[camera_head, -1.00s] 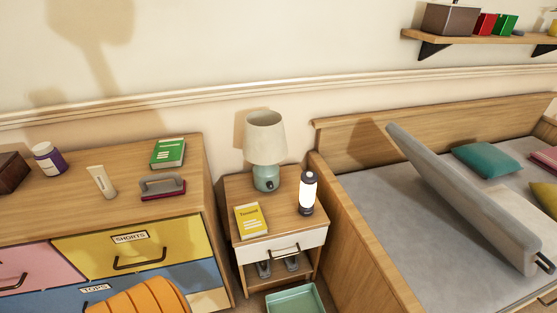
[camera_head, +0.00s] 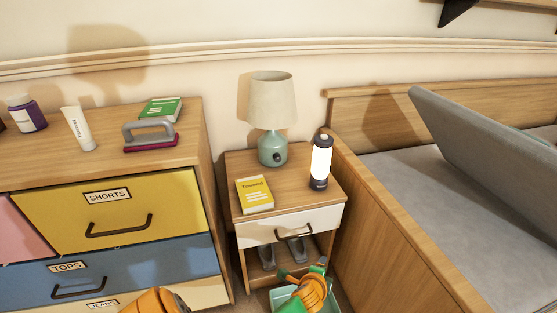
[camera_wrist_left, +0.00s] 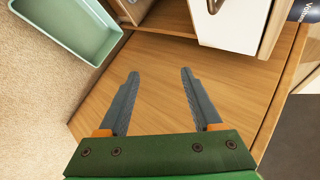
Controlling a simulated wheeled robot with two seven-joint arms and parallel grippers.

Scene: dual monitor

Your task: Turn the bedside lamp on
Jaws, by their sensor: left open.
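The bedside lamp (camera_head: 272,105) stands at the back of the nightstand (camera_head: 325,197) in the head view. It has a cream shade and a teal base with a dark round knob (camera_head: 277,157) facing front. The shade shows no glow. My left gripper (camera_head: 304,279), green and orange, is low in front of the nightstand, below and apart from the lamp. In the left wrist view my left gripper (camera_wrist_left: 160,74) has its two grey fingers apart with nothing between them, over a wooden surface. The lamp is not in the wrist view. My right gripper is not seen.
The drawer handle (camera_head: 294,234) juts out. A dresser (camera_head: 190,180) stands left, a bed (camera_head: 375,190) right. A teal tray (camera_wrist_left: 68,28) is on the floor.

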